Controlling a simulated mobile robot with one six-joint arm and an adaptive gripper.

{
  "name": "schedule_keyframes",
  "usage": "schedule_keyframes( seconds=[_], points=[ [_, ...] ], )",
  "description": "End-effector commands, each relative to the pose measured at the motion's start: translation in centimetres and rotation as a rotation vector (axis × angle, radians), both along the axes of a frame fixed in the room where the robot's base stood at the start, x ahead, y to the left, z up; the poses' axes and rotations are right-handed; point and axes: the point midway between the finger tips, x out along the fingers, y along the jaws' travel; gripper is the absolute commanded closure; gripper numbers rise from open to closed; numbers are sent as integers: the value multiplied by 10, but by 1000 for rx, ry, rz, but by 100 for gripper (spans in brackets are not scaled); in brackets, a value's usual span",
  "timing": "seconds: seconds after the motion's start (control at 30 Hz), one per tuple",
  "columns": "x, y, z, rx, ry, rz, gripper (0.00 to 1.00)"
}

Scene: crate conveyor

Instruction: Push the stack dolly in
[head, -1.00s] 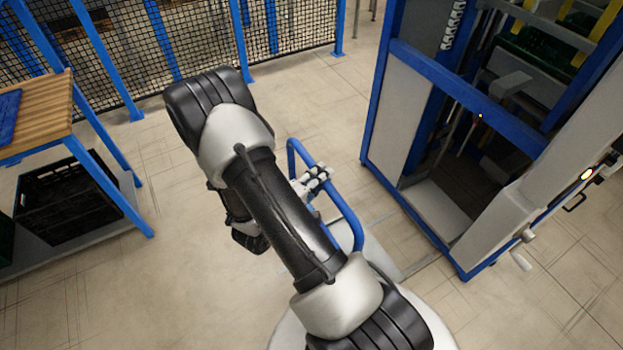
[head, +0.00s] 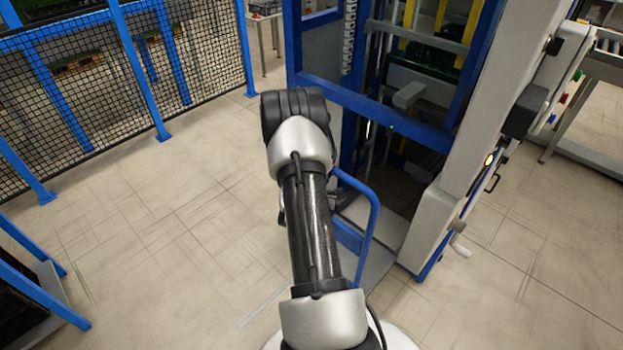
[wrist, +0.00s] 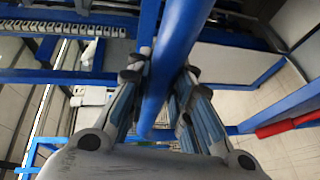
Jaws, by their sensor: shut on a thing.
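The stack dolly shows as its blue tubular handle (head: 372,215), standing at the open front of a tall blue-framed machine (head: 345,98). The dolly's lower part is largely hidden by my arm. My gripper is mostly hidden behind my arm in the head view. In the wrist view my gripper (wrist: 163,74) is shut around the blue handle bar (wrist: 178,45), with fingers on both sides of it. A small green light (head: 391,128) shows on the machine's front crossbar.
A grey post with a crank (head: 461,246) stands right of the opening. A black mesh fence (head: 90,80) runs along the left. A blue-legged bench (head: 40,290) is at the lower left. The floor between is clear.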

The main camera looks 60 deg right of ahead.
Motion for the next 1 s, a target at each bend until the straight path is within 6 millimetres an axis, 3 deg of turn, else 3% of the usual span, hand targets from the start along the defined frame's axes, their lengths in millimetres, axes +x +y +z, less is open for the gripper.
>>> schedule_keyframes(
  seconds=[0.2,0.57,0.6,0.9,1.0],
  points=[
    [-4,-17,0,-1,-1,-1,100],
    [-4,-20,1,-3,-2,-3,100],
    [-4,-20,2,-3,-2,-3,79],
    [-4,-19,1,-1,-1,-1,59],
    [-4,-18,0,0,-1,0,59]
  ],
)
